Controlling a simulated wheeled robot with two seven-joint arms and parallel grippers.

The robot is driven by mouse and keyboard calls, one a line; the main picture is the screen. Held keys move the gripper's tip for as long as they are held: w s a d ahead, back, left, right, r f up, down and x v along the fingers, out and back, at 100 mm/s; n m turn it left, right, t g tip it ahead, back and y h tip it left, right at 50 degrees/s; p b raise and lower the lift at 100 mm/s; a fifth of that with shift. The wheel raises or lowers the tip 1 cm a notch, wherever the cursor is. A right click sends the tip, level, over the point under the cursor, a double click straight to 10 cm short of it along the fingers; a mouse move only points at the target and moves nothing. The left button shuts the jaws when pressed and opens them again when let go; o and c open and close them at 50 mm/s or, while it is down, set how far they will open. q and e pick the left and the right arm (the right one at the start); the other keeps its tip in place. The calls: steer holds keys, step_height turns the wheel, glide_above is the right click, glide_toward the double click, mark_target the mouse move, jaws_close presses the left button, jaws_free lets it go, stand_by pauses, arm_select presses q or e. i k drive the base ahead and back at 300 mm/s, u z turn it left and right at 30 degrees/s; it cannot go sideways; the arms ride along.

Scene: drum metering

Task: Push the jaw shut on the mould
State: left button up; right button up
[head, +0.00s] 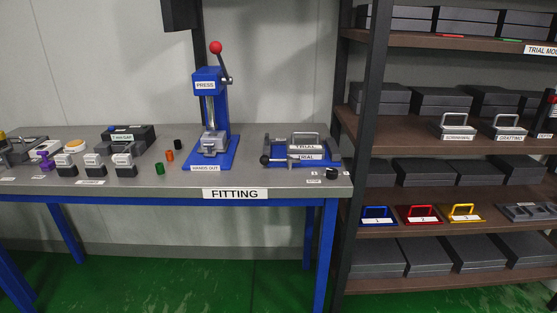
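A grey mould (305,148) with a raised handle and TRIAL labels sits in a blue-based fixture (334,160) at the right end of the fitting table. A dark bar with a black knob (265,159) at its left end runs along the near side of the mould; it looks like the jaw. At this size I cannot tell whether the jaw touches the mould or stands apart from it. Neither of my grippers is in view.
A blue press (210,110) with a red-knobbed lever stands left of the fixture. Small coloured cylinders, grey blocks and a black box (128,135) occupy the left of the table (235,194). A shelf rack (368,100) with grey boxes and handled plates stands close on the right.

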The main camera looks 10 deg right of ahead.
mark_target(267, 143)
steer(key=u, duration=0.8)
steer(key=i, duration=1)
steer(key=z, duration=0.75)
